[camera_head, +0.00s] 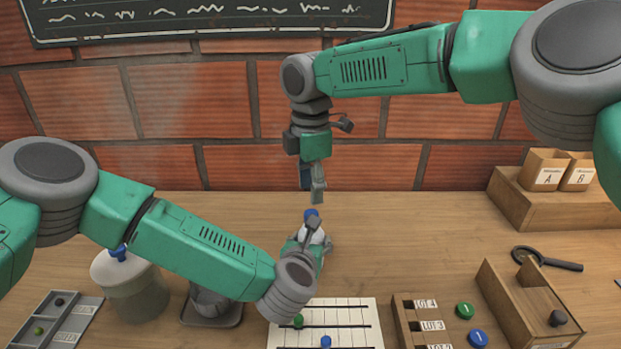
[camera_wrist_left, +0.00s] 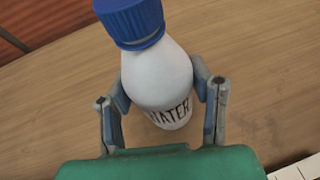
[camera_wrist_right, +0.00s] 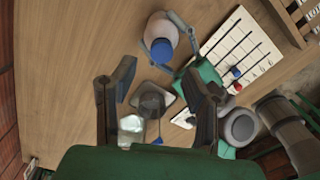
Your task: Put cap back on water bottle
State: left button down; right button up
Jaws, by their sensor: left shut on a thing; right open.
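The white water bottle (camera_wrist_left: 157,75) stands upright on the table, its lettering partly in view. The blue cap (camera_wrist_left: 130,20) sits on top of its neck; I cannot tell how tightly. My left gripper (camera_wrist_left: 160,88) is shut on the bottle's body, one finger on each side. In the head view the cap (camera_head: 311,215) shows just below my right gripper (camera_head: 314,195), with a small gap between them. The right wrist view shows the right gripper (camera_wrist_right: 163,95) open and empty, with the cap (camera_wrist_right: 161,50) beyond its fingers.
A lidded jar (camera_head: 132,285) stands at the left, near a small grey tray (camera_head: 60,318). A ruled board (camera_head: 350,312) with pegs lies in front of the bottle. A lot rack (camera_head: 415,330), wooden box (camera_head: 510,300) and magnifier (camera_head: 550,262) are at the right.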

aim_at(311, 211)
notch_tip(311, 211, down, 6)
jog(key=shift+f, duration=0.1)
dwell(0.4)
grip_shut()
